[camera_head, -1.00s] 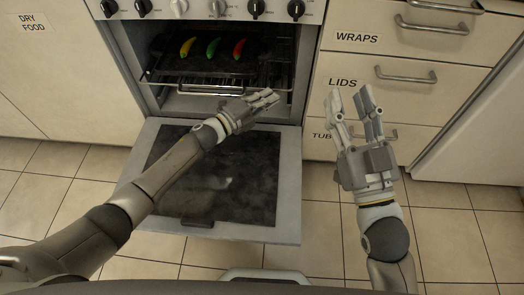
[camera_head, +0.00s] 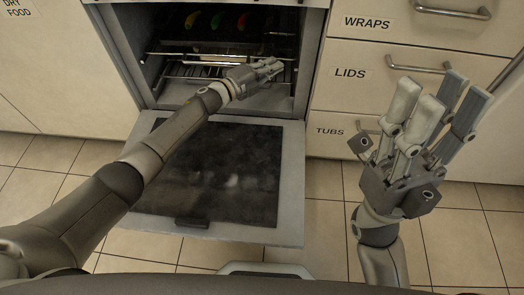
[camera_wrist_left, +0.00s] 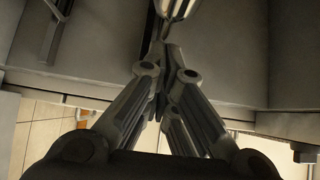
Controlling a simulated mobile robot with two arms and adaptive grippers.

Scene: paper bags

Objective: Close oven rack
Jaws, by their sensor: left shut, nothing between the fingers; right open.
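The oven rack (camera_head: 190,77) shows as thin metal bars inside the open oven. A dark tray with yellow, green and red peppers (camera_head: 216,21) sits further in, cut by the top edge of the view. My left gripper (camera_head: 276,66) is shut and empty at the right side of the oven opening, by the rack's front; I cannot tell whether it touches. In the left wrist view its fingers (camera_wrist_left: 168,70) are together, below a shiny metal piece (camera_wrist_left: 178,8). My right gripper (camera_head: 445,95) is open and empty in front of the drawers.
The oven door (camera_head: 285,190) hangs open and flat below my left arm. Drawers labelled WRAPS, LIDS (camera_head: 350,90) and TUBS, with bar handles, stand to the right. Tiled floor is free around the door.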

